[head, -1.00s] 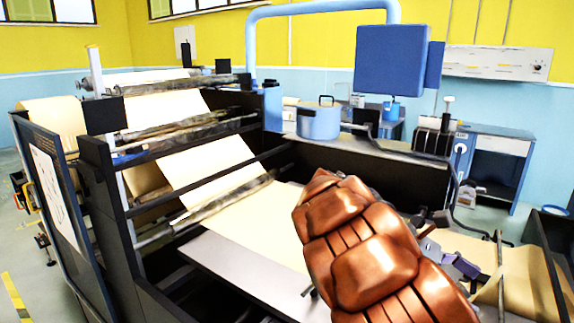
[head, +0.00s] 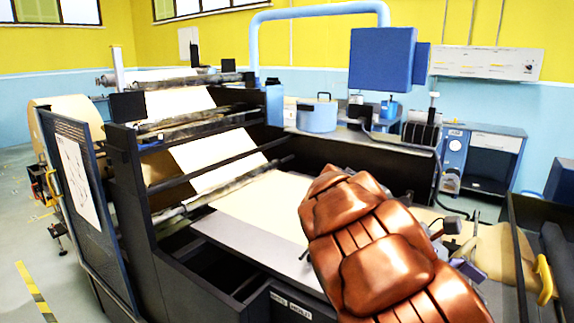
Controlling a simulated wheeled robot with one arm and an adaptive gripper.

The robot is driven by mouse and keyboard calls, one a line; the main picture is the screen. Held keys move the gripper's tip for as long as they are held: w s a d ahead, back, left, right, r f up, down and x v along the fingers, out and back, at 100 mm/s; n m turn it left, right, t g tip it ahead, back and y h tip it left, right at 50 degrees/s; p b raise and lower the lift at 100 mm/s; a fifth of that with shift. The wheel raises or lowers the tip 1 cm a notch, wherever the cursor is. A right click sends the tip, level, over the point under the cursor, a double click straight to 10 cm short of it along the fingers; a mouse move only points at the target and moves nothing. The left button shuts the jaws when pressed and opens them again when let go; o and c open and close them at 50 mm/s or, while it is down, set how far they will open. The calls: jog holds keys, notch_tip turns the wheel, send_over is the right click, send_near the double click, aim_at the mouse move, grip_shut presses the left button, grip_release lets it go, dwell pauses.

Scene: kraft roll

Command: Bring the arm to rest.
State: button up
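My arm (head: 375,250), with copper-coloured segmented covers, rises from the bottom right of the head view and stands in front of the machine's table. Its bent top is near the middle of the picture. A small dark part (head: 450,226) and a purple part (head: 468,269) show just to the right of the arm. I cannot tell whether they belong to my gripper. No fingertips can be made out, and the arm's covers hide what is behind them.
A large dark machine with rollers carries a kraft paper web (head: 262,205) over its table. A blue pot (head: 317,117) and a blue monitor box (head: 383,60) stand behind. A dark box with a yellow handle (head: 545,277) is at the right. Open floor (head: 45,255) shows at left.

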jog(key=s+a+f+m+t+y+b, duration=0.3)
jog(key=s+f+m+y+b, duration=0.2)
jog(key=s+f, duration=0.6)
jog(key=s+a+f+m+t+y+b, duration=0.3)
jog(key=s+a+f, duration=0.4)
jog(key=a+f, duration=0.4)
jog(key=a+m+y+b, duration=0.1)
jog(key=m+y, duration=0.1)
jog(key=shift+s+a+t+y, duration=0.25)
jog(key=shift+s+t+y, duration=0.05)
jog(key=shift+y, duration=0.1)
jog(key=shift+f, duration=0.1)
